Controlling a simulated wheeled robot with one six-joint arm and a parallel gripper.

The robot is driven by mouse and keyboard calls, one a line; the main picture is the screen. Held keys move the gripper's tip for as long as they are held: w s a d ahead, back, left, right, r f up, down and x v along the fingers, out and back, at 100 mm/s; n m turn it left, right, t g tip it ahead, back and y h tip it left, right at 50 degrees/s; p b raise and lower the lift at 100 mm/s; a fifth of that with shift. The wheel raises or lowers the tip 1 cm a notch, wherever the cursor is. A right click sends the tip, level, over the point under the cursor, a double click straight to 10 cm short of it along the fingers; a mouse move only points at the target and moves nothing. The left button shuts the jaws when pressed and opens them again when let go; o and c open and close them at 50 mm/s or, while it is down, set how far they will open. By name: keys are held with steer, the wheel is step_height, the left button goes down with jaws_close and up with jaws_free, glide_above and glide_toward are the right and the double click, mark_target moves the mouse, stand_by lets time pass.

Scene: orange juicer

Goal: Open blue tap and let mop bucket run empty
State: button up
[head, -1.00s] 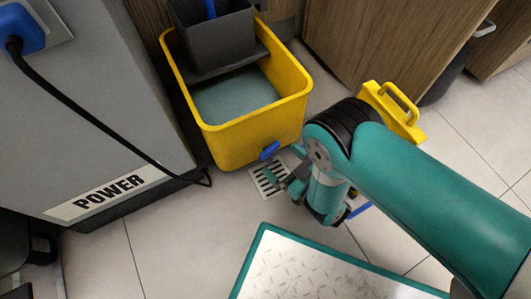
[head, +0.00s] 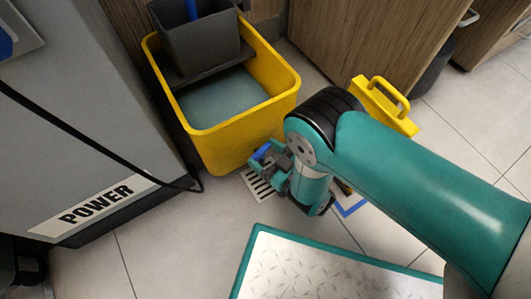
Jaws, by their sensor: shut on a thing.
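The yellow mop bucket (head: 226,148) stands on the tiled floor, with greyish water (head: 222,97) inside and a dark grey wringer (head: 200,45) at its back. The blue tap (head: 261,151) sits low on the bucket's front right corner. My gripper (head: 267,161) is at the tap, shut on it, with the fingers partly covering it. I see no clear stream of water from it. A slotted floor drain (head: 257,186) lies just below the tap, partly hidden by my gripper.
A grey cabinet marked POWER (head: 97,203) with a black cable (head: 90,138) stands at left. A green-edged metal plate (head: 310,268) lies in front. A yellow handled object (head: 383,105) is behind my arm; wooden cupboards (head: 365,45) stand behind.

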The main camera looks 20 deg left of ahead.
steer(key=shift+w+f+n+g+b, duration=0.1)
steer(key=shift+f+n+g+b, duration=0.1)
steer(key=shift+n+g+b, duration=0.3)
steer(key=shift+d+r+g+y+b, duration=0.1)
steer(key=shift+r+g+y+b, duration=0.05)
steer(key=shift+g+y+b, duration=0.3)
steer(key=o, duration=0.9)
